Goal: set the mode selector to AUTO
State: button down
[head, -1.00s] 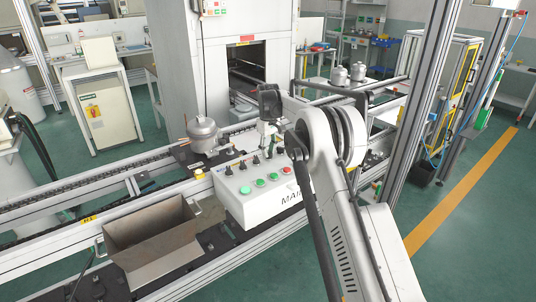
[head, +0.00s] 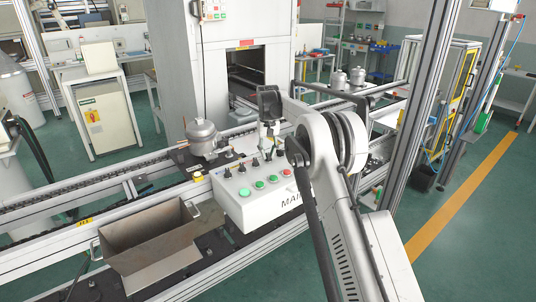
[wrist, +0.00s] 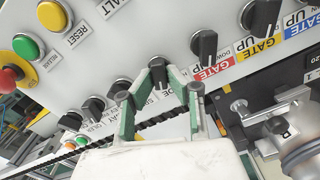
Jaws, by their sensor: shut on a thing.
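The white control panel (head: 233,210) stands beside the conveyor in the head view, with a row of black selectors along its top. My gripper (wrist: 159,82) is at this row, its green-padded fingers closed around a dark selector knob (wrist: 160,75). A label ending in "DE" shows beside it, so it appears to be the mode selector. The fingers partly cover the knob and its label, and I cannot read its pointer position. In the head view my gripper (head: 269,143) reaches down to the panel, its fingertips small and partly hidden.
Other black selectors stand close on both sides, one by the red GATE label (wrist: 205,46) and one to the left (wrist: 94,106). A green button (wrist: 25,47), yellow button (wrist: 52,15) and red button (wrist: 10,79) are at the left. A compressor (head: 202,137) stands behind the panel.

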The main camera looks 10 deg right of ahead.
aim_at(268, 154)
jog(key=c, duration=1.7)
grip_release()
notch_tip(268, 154, up, 12)
jog(key=shift+r, duration=0.1)
